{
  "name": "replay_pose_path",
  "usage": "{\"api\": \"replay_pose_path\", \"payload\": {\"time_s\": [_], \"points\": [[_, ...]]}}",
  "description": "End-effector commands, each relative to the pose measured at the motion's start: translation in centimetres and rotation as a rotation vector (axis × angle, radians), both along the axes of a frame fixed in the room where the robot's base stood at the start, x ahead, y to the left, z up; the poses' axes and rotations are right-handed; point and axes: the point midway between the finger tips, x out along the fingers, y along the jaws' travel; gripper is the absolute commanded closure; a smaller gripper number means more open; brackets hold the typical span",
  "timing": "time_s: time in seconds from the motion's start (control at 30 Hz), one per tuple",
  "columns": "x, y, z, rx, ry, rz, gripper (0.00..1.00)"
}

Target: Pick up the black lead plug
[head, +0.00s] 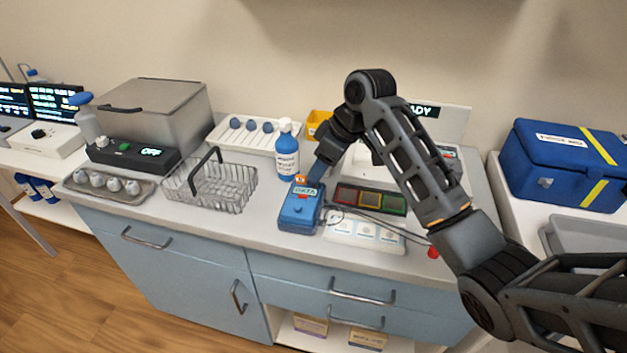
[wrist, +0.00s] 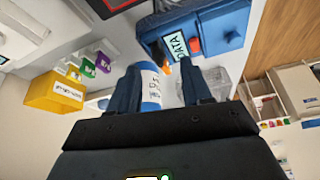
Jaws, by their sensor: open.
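The bottle (wrist: 151,90) shows beyond the gap, and the DATA box (wrist: 215,27) is above the right finger.
A wire basket (head: 225,190) and a tray of round pieces (head: 108,186) are at left. A panel with coloured squares (head: 370,199) and a white card (head: 362,236) lie right of the DATA box. A yellow bin (wrist: 55,92) stands behind. A blue case (head: 570,160) is far right.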

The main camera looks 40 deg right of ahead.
Motion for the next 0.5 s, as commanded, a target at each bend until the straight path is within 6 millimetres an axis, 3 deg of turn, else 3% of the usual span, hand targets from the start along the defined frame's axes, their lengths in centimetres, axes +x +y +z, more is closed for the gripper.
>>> {"api": "replay_pose_path", "payload": {"time_s": [0.2, 0.5], "points": [[1.0, 0.4, -2.6, 0.000, 0.002, -0.001, 0.51], [1.2, 0.5, -3.1, -0.001, 0.000, 0.000, 0.51]]}}
